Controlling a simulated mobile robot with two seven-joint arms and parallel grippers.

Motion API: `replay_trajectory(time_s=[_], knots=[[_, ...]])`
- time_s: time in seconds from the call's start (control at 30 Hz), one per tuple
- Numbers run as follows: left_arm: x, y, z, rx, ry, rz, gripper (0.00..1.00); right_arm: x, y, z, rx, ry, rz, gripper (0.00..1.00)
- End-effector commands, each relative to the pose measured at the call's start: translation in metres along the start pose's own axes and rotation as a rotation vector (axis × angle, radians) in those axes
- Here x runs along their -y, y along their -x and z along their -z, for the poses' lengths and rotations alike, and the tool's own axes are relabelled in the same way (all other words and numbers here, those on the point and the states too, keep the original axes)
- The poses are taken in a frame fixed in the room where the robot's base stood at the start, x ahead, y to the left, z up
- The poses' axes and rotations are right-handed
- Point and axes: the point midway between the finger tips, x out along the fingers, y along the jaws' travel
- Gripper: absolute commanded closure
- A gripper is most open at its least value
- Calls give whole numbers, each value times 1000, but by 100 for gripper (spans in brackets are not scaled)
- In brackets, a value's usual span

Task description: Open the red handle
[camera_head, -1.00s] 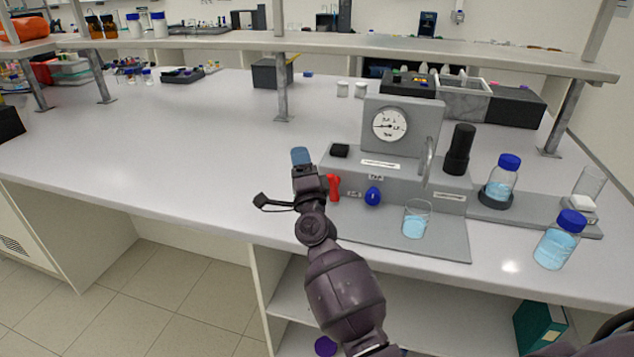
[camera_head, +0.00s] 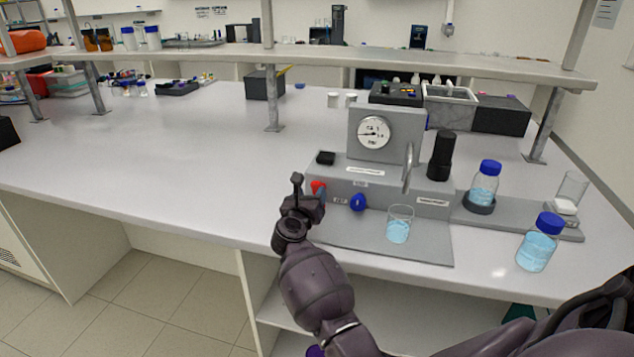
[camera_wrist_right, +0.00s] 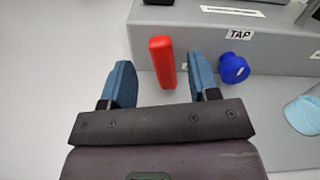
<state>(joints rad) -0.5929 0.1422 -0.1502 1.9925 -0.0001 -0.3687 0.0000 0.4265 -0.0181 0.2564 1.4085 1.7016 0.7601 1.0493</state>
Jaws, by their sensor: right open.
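The red handle (camera_head: 317,187) is on the front of the grey rig (camera_head: 384,188), left of a blue knob (camera_head: 358,202). My right gripper (camera_head: 308,191) is at the handle, partly covering it in the head view. In the right wrist view my right gripper (camera_wrist_right: 161,80) is open, with two blue fingers apart. The red handle (camera_wrist_right: 162,62) shows in the gap between them, nearer the right finger, with no visible contact. How deep it sits between the fingers is hard to tell. My left gripper is not in view.
A beaker of blue liquid (camera_head: 399,225) stands on the rig's base plate. The bench (camera_head: 170,160) is clear to the left.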

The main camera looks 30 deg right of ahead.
Motion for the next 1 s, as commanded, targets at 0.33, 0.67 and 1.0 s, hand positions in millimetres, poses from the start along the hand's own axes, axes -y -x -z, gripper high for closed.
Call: replay_trajectory(time_s=[0.33, 0.67, 1.0], knots=[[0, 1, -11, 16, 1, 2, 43, 0, -56, 0, 1, 3, -1, 45], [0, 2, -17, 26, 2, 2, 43, 0, -71, 0, 0, 2, -1, 45], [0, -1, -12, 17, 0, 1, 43, 0, -71, 0, 0, 2, 0, 66]])
